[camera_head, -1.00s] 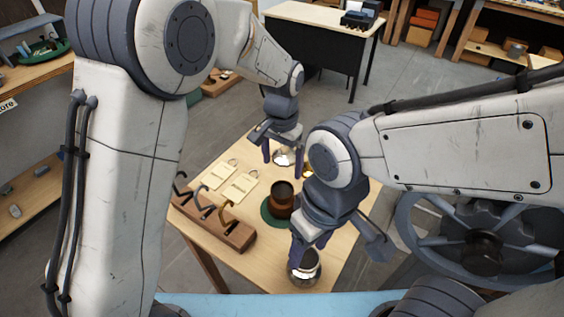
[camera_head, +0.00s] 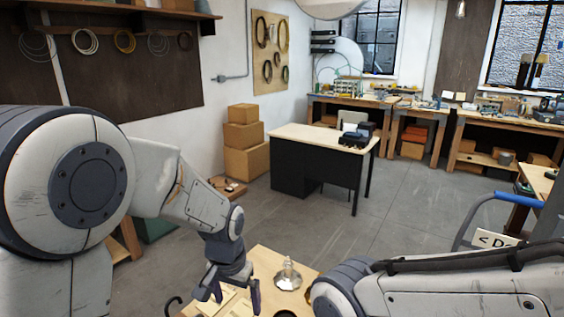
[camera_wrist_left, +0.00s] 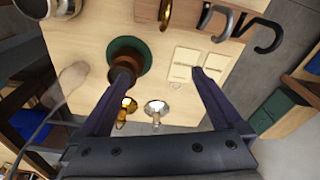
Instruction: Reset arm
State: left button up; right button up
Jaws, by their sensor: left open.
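My left gripper (camera_head: 231,292) is open and empty above the far part of the wooden table (camera_head: 262,262). In the left wrist view its two fingers (camera_wrist_left: 160,80) point at the table with a gap between them. A silver reflector-like part (camera_head: 288,274) stands on the table right of this gripper; it also shows in the left wrist view (camera_wrist_left: 157,108). A gold part (camera_wrist_left: 127,108) is beside it. A brown cup-like piece (camera_wrist_left: 126,68) sits on a round green base (camera_wrist_left: 128,43), partly behind a finger. My right arm enters at lower right; its gripper is out of frame.
Pale tags (camera_wrist_left: 186,62) lie near a wooden rack with hooks (camera_wrist_left: 232,22). Another shiny round part (camera_wrist_left: 36,8) is at the table's corner. A black-sided desk (camera_head: 325,145) and stacked boxes (camera_head: 243,140) stand beyond open grey floor.

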pick_arm(q)
jog(key=s+a+f+n+t, duration=0.1)
jog(key=s+a+n, duration=0.3)
jog(key=s+a, duration=0.45)
jog(key=s+d+r+m+g, duration=0.1)
jog(key=s+d+r+m, duration=0.1)
jog(key=s+d+m, duration=0.2)
jog(key=s+d+r+m+g, duration=0.1)
jog(key=s+d+r+m, duration=0.2)
jog(key=s+d, duration=0.6)
jog(key=shift+d+r+m+h, duration=0.25)
jog(key=shift+m+h, duration=0.15)
